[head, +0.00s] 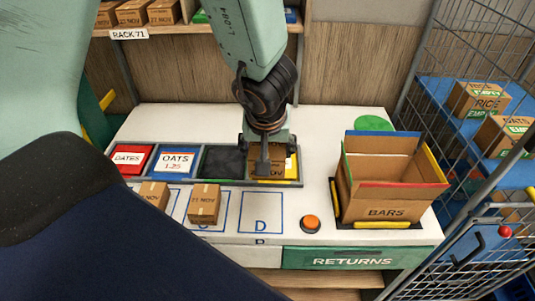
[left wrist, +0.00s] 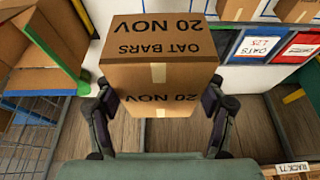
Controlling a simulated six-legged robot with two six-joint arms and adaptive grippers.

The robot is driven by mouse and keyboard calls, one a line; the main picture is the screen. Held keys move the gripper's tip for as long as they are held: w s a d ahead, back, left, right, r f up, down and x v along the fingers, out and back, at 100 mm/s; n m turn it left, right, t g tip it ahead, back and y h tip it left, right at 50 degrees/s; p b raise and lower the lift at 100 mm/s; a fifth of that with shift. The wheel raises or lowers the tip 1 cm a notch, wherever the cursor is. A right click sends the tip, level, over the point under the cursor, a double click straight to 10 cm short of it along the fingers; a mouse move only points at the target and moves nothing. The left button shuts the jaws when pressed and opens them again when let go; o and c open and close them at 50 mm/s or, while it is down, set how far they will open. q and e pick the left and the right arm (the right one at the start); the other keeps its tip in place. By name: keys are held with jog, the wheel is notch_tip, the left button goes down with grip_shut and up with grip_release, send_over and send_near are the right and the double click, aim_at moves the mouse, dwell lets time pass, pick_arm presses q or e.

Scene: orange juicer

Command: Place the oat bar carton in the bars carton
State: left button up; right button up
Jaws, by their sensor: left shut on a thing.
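The oat bar carton (left wrist: 165,75) is a small brown box printed "OAT BARS 20 NOV", filling the middle of the left wrist view. My left gripper (left wrist: 160,115) is shut on it, one finger on each side. In the head view the left gripper (head: 265,168) points down in front of the carton (head: 282,160), over the tray's right end. It partly hides the carton. The bars carton (head: 386,212) stands open and empty-looking to the right, with coloured edges and "BARS" on its front. Part of it shows at the left wrist view's left edge (left wrist: 30,62). My right gripper is not in view.
A grey tray (head: 190,178) holds red "DATES" and blue "OATS" sections. Small cartons (head: 204,204) (head: 155,194) stand in front. An orange button (head: 310,224) lies before the bars carton. A wire cage (head: 480,100) with boxes borders the right side.

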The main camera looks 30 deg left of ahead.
pick_arm(q)
jog(key=shift+r, duration=2.5)
jog(key=shift+f, duration=0.15)
